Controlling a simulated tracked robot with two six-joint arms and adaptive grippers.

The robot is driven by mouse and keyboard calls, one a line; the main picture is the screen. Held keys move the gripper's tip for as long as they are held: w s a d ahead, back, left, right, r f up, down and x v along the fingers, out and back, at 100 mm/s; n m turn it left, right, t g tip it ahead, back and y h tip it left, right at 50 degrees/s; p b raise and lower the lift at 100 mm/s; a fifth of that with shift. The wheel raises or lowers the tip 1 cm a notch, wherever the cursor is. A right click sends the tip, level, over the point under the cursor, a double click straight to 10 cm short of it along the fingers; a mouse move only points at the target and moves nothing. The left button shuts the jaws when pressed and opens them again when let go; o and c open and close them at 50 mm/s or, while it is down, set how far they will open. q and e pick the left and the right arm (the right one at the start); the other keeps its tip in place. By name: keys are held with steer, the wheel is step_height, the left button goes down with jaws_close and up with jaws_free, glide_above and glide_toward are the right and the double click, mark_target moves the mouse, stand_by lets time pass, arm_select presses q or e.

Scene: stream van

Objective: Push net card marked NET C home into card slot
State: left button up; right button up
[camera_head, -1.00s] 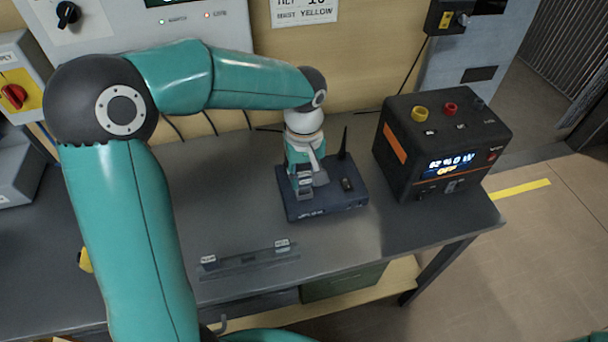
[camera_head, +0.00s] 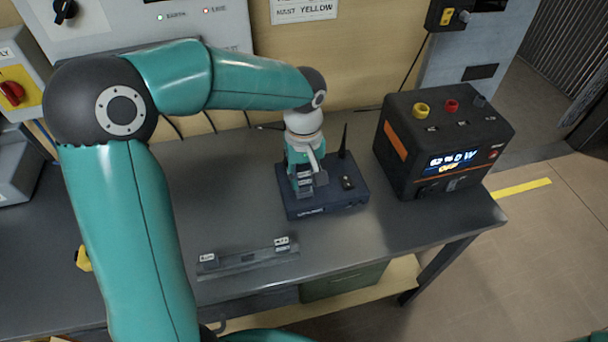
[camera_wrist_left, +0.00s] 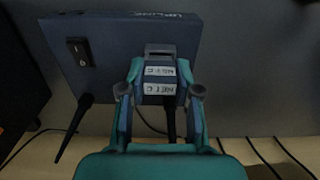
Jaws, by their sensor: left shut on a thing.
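The dark blue box (camera_head: 330,200) with an antenna stands on the bench, and its underside or face fills the upper middle of the left wrist view (camera_wrist_left: 130,45). My left gripper (camera_head: 304,184) is over the box's left part, shut on the net card. In the left wrist view the fingers (camera_wrist_left: 160,78) close on both sides of the card (camera_wrist_left: 160,90), which carries a white label reading NET C. A second, similar label sits just above it. The card is at the box; how deep it sits in the slot is hidden. My right gripper is not in view.
A flat grey rack (camera_head: 247,260) with small white-labelled pieces lies near the bench's front edge. A black power unit (camera_head: 440,145) with an orange stripe stands right of the box. Bare bench (camera_head: 225,190) lies left of the box.

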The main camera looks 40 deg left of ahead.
arm_select(q)
steer(key=shift+f+b, duration=0.6)
steer(key=shift+f, duration=0.2)
steer(key=o, duration=1)
steer(key=shift+c, duration=0.2)
step_height(320, 180, up, 12)
steer(key=shift+f, duration=0.1)
